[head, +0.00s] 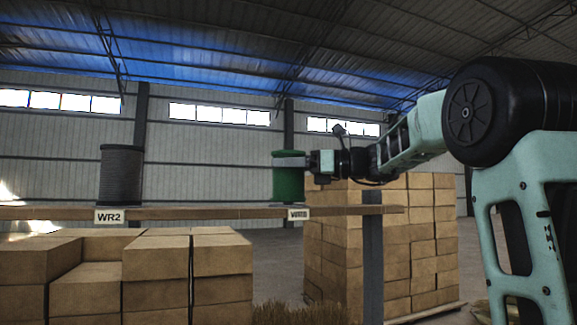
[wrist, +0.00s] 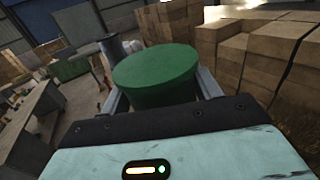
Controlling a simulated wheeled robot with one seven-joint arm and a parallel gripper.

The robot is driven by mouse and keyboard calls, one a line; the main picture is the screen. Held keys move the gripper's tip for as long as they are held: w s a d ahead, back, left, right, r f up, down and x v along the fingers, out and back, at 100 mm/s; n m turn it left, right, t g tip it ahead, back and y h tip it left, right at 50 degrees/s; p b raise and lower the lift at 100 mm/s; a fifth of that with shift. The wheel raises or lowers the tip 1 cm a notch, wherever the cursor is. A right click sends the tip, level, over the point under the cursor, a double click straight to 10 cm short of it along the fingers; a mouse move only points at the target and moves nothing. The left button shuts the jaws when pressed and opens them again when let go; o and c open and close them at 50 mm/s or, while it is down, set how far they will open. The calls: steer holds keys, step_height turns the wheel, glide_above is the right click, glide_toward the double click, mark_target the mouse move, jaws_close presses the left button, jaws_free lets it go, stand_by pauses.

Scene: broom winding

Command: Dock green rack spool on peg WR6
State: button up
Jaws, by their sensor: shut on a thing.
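The green spool (head: 288,182) is upright at the right part of the shelf in the head view, above a label (head: 298,214) that I cannot read clearly. My gripper (head: 290,160) is shut on the upper part of the green spool from the right. In the wrist view the round green top of the spool (wrist: 155,72) sits between the two fingers (wrist: 160,95). The spool's base is at shelf height; I cannot tell whether it rests there. No peg labelled WR6 can be made out.
A grey spool (head: 121,174) stands on the wooden shelf (head: 200,212) above the label WR2 (head: 110,216). Stacked cardboard boxes (head: 160,270) stand below the shelf, and more boxes (head: 420,235) stand at the right behind a grey post (head: 373,260). The shelf between the spools is clear.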

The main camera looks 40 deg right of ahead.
steer(key=shift+f, duration=0.35)
steer(key=o, duration=0.9)
steer(key=shift+c, duration=0.2)
steer(key=shift+v, duration=5.5)
